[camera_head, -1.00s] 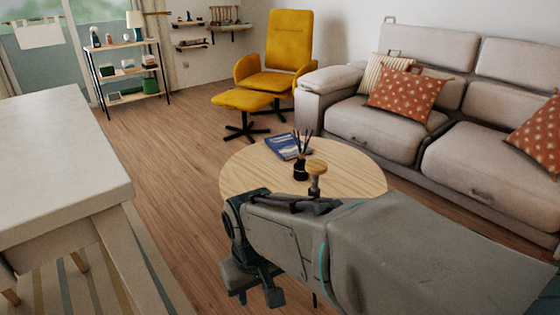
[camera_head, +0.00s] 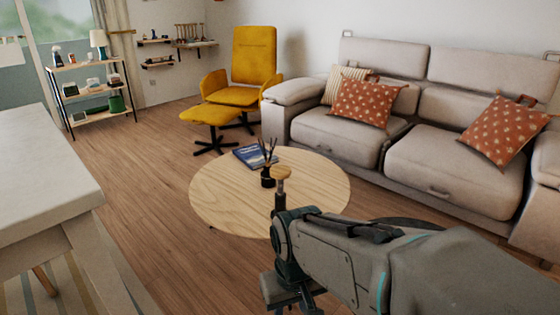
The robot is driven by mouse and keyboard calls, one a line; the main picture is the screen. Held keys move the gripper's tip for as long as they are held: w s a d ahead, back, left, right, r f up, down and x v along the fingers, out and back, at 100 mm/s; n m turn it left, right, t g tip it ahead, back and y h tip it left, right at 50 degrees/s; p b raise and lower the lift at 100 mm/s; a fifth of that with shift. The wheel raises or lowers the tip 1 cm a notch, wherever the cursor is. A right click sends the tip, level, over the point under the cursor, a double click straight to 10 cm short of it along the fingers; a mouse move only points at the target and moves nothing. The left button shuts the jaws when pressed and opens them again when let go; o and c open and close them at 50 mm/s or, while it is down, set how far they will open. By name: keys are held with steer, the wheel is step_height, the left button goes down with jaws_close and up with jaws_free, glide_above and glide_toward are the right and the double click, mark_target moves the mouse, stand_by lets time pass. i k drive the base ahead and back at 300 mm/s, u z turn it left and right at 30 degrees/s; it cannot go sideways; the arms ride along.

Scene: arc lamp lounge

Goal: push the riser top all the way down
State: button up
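A small round wooden top (camera_head: 281,173) on a slim metal and black post looks like the riser top. It stands raised, upright, at the near side of the round wooden coffee table (camera_head: 225,205). My arm hides the foot of the post, so I cannot tell what it stands on. My gripper (camera_head: 290,298) is at the bottom of the picture, lower in view than the wooden top and apart from it. Its dark fingers are partly cut off by the frame edge, and their opening is unclear.
A black reed diffuser (camera_head: 267,177) and a blue book (camera_head: 254,157) are on the coffee table. A grey sofa (camera_head: 440,165) stands at right, a yellow armchair (camera_head: 252,60) and footstool (camera_head: 209,115) behind. A white table (camera_head: 45,165) is at left. Wooden floor is open between.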

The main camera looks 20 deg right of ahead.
mark_target(279, 173)
steer(key=z, duration=0.35)
steer(key=i, duration=1)
steer(key=k, duration=0.6)
steer(key=u, duration=0.65)
steer(key=i, duration=1.15)
steer(key=z, duration=0.6)
